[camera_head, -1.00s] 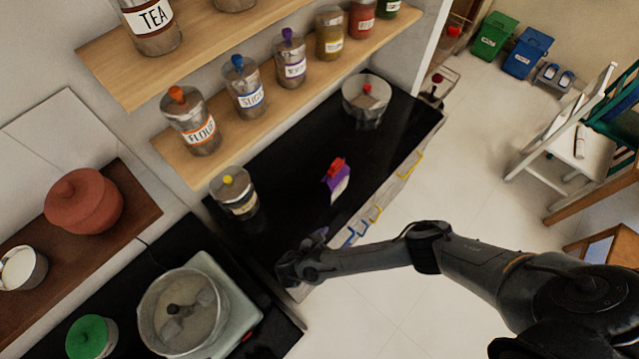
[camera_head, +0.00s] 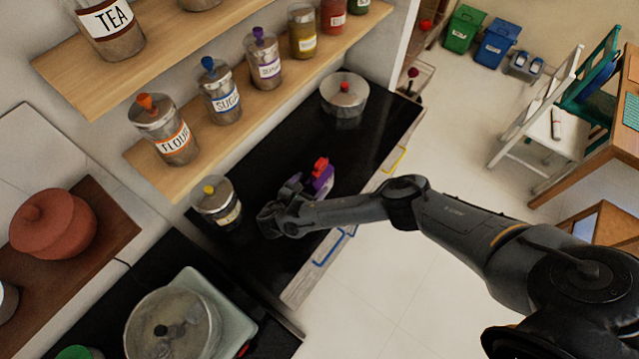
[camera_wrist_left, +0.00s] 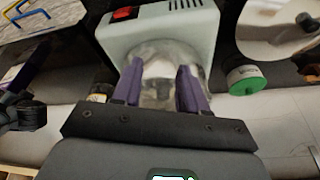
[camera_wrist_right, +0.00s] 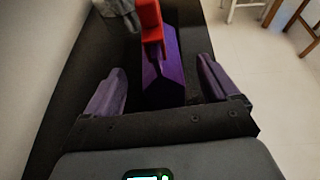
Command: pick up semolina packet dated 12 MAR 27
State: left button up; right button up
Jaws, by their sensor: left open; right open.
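A purple packet (camera_head: 322,180) with a red clip (camera_head: 320,165) on top stands on the black counter; no date can be read on it. In the right wrist view the packet (camera_wrist_right: 163,72) lies ahead, between the lines of the two purple fingers. My right gripper (camera_head: 290,188) is open and empty, close beside the packet on its near left side; it also shows in the right wrist view (camera_wrist_right: 160,88).
A yellow-knobbed jar (camera_head: 216,203) stands left of my right gripper. The flour jar (camera_head: 165,130) and other jars line the wooden shelf (camera_head: 200,130) above the counter.

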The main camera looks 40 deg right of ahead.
aim_at(320, 182)
jog(key=shift+x, duration=2.5)
grip_shut()
